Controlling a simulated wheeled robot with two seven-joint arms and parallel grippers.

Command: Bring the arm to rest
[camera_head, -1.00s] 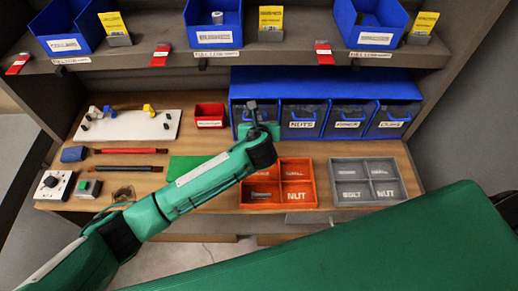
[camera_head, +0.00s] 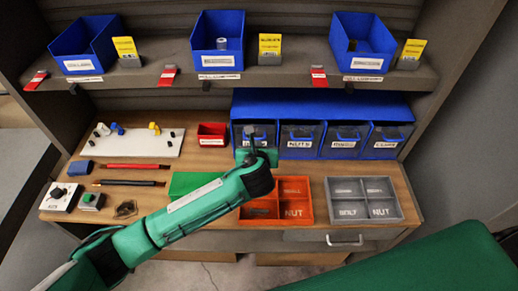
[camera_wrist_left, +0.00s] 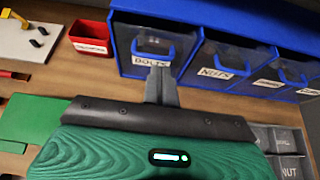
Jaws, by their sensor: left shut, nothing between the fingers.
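My left arm is green with black joints and reaches in from the lower left in the head view. My left gripper (camera_head: 251,134) is at its far end, in front of the blue drawer unit (camera_head: 318,103), near the drawer labelled BOLTS. In the left wrist view the gripper's grey fingers (camera_wrist_left: 161,86) are together and empty, below the BOLTS drawer handle. I cannot tell whether they touch the drawer. A broad green part of my own body fills the lower right of the head view. My right gripper is not in view.
An orange divided tray (camera_head: 296,202) and a grey divided tray (camera_head: 363,201) stand at the bench front. Blue bins (camera_head: 217,42) line the shelf above.

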